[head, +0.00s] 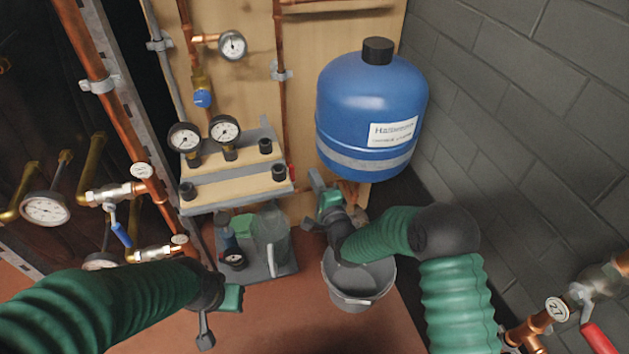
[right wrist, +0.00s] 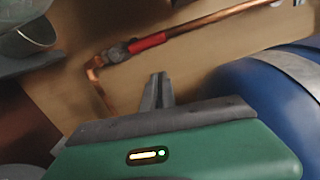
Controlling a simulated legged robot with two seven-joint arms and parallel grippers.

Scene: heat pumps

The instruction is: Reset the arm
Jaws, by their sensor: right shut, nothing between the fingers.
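My right arm in its green sleeve comes in from the right in the head view. Its gripper (head: 316,180) is in front of the board, just left of and below the blue tank (head: 370,112). In the right wrist view the fingers of the right gripper (right wrist: 158,90) are together and empty, pointing toward a copper pipe with a red-handled valve (right wrist: 148,42). My left arm comes in from the left, and its gripper (head: 205,335) hangs low over the reddish floor. Its fingers are too small and overlapped to read.
A grey bucket (head: 352,300) stands beneath my right forearm. A grey tray (head: 258,273) with bottles stands left of it. Above is a shelf with gauges (head: 232,190). Copper pipes and valves line the left side; a red-handled valve (head: 597,335) is at lower right. A block wall (head: 500,110) bounds the right.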

